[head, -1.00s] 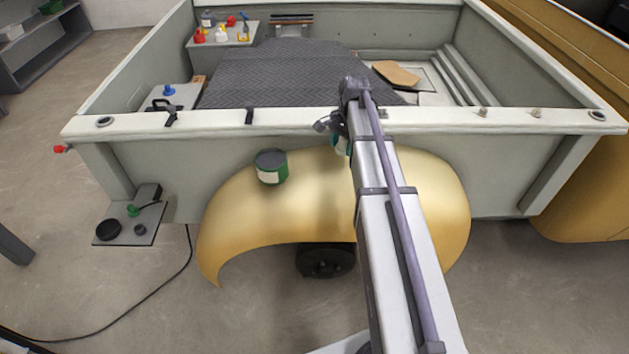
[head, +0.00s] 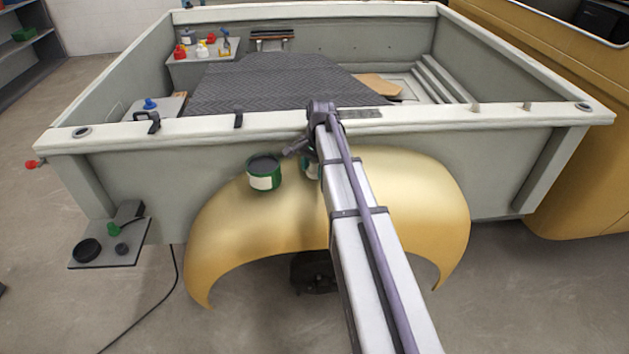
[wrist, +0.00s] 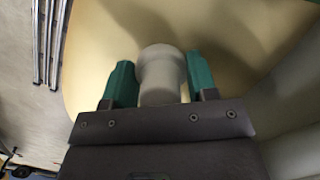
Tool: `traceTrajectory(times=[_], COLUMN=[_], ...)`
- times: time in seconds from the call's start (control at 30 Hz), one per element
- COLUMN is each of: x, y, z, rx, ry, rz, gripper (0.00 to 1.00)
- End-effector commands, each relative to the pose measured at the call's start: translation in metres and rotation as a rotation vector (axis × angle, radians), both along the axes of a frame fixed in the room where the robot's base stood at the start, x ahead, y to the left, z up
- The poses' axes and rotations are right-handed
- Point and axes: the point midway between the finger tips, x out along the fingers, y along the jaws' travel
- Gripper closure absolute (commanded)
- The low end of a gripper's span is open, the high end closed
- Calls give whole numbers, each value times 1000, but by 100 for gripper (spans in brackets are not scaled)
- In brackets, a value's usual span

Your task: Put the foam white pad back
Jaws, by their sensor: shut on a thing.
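In the wrist view, my gripper (wrist: 160,80) has its two green fingers on either side of a foam white pad (wrist: 160,68), which looks like a short off-white cylinder with a wider top. The gripper is shut on it. The yellow fender lies beyond the pad; I cannot tell whether they touch. In the head view, my arm reaches to the fender (head: 400,195), and only a teal bit of my gripper (head: 309,165) shows beside the arm. The pad is hidden there.
A green can (head: 264,173) sits on the fender just left of my gripper. A side plate (head: 122,251) holds a black disc (head: 87,250) and small tools. The truck bed's pale rail (head: 420,116) runs behind the arm. Bottles stand on a shelf (head: 190,72) inside the bed.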

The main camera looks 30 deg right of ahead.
Motion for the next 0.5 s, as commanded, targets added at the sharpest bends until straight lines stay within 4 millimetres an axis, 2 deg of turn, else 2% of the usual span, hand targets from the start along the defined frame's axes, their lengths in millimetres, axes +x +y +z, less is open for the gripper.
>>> traceTrajectory(times=[0.03, 0.07, 0.27, 0.43, 0.47, 0.5], x=[0, 0, 0, 0, 0, 0], y=[0, 0, 0, 0, 0, 0], z=[-22, -25, -20, -25, -24, -23], rx=[0, 0, 0, 0, 0, 0], ry=[0, 0, 0, 0, 0, 0], rz=[0, 0, 0, 0, 0, 0], gripper=[66, 66, 66, 66, 45, 42])
